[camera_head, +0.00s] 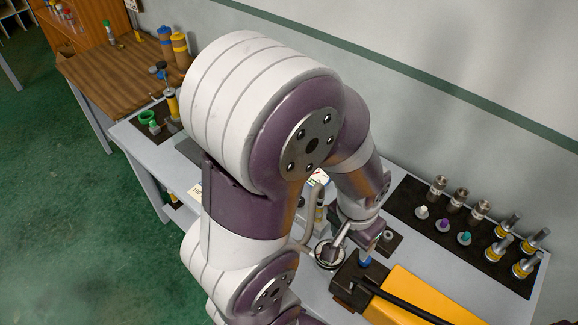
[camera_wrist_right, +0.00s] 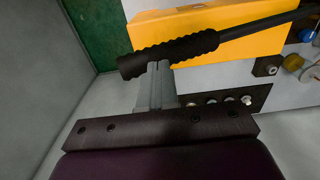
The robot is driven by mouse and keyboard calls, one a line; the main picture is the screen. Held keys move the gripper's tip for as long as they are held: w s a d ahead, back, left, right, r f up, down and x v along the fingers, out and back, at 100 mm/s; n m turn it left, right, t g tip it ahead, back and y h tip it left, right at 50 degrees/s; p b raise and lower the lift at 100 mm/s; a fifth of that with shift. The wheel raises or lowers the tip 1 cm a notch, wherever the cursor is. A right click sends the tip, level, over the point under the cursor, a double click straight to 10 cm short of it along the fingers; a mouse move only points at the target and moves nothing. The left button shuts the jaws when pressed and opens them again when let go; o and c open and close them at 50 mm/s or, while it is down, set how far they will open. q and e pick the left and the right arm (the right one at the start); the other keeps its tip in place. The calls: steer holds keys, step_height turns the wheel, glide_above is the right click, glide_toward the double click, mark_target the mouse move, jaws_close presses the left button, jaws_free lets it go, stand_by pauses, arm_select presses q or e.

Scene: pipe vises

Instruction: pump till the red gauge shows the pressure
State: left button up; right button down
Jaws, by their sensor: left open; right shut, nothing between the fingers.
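The yellow pump (camera_head: 432,297) stands at the front right of the table, its black handle (camera_head: 405,303) slanting across it. A round black-rimmed gauge (camera_head: 328,256) sits left of the pump; its reading is too small to tell. A white face with a red mark (camera_head: 319,177) is partly hidden behind my left arm. My left gripper (camera_head: 367,245) is open, just above a blue knob (camera_head: 365,259); I cannot tell whether they touch. In the right wrist view, my right gripper (camera_wrist_right: 157,85) is shut and empty, its tips at the handle's ribbed black grip (camera_wrist_right: 168,54).
A dark rack (camera_head: 470,222) with several fittings and capped cylinders lies at the right rear of the table. Several yellow and green tools (camera_head: 172,103) stand at the left end. A brown bench (camera_head: 105,75) stands beyond. My left arm hides the table's middle.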

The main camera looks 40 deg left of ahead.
steer(key=shift+f, duration=0.35)
steer(key=shift+w+d+f, duration=0.2)
steer(key=shift+d, duration=0.35)
steer(key=shift+s+a+f+b, duration=0.1)
steer(key=shift+a+f+b, duration=0.05)
steer(key=shift+a+b, duration=0.15)
steer(key=shift+f, duration=0.3)
steer(key=f+b, duration=0.1)
steer(key=d+f+b, duration=0.1)
steer(key=f, duration=0.1)
steer(key=shift+d+f+b, duration=0.1)
steer(key=shift+f+b, duration=0.05)
steer(key=shift+b, duration=0.2)
arm_select(q)
steer(key=shift+w+d+f, duration=0.1)
steer(key=shift+d+f, duration=0.1)
steer(key=shift+f, duration=0.9)
steer(key=shift+d+f, duration=0.15)
steer(key=shift+f, duration=0.9)
arm_select(e)
steer(key=shift+f, duration=0.45)
arm_select(q)
steer(key=shift+b, duration=0.3)
